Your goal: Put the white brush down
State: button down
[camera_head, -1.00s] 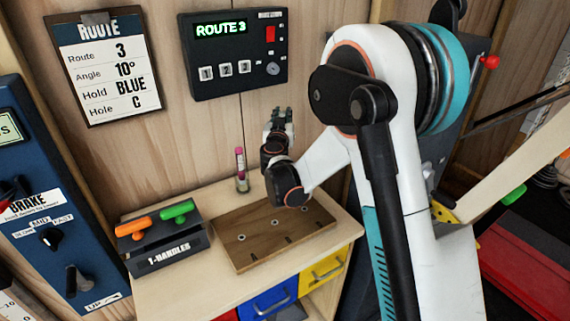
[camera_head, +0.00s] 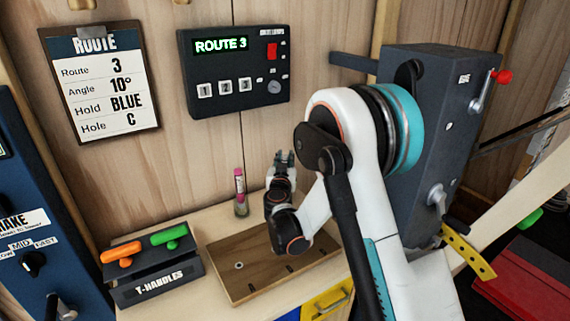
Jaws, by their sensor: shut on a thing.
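My gripper (camera_head: 284,160) is beyond the wooden tray, near the back wall, with its fingers pointing up in the picture and away from the camera. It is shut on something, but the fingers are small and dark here. The white brush cannot be made out; my gripper and wrist hide what is held. The gripper is right of a small pink-topped bottle (camera_head: 240,192) and apart from it in the picture.
A brown wooden board (camera_head: 238,285) with holes lies on the pale bench under my wrist. A T-handles box (camera_head: 160,284) with an orange handle (camera_head: 121,253) and a green handle (camera_head: 170,237) stands left. A grey crank box (camera_head: 440,130) stands right. A route panel (camera_head: 235,72) hangs behind.

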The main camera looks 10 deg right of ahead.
jog(key=shift+r, duration=0.1)
jog(key=shift+f, duration=0.25)
jog(key=c, duration=1.4)
grip_release()
jog(key=shift+r, duration=0.1)
jog(key=shift+c, duration=0.2)
jog(key=shift+r, duration=0.15)
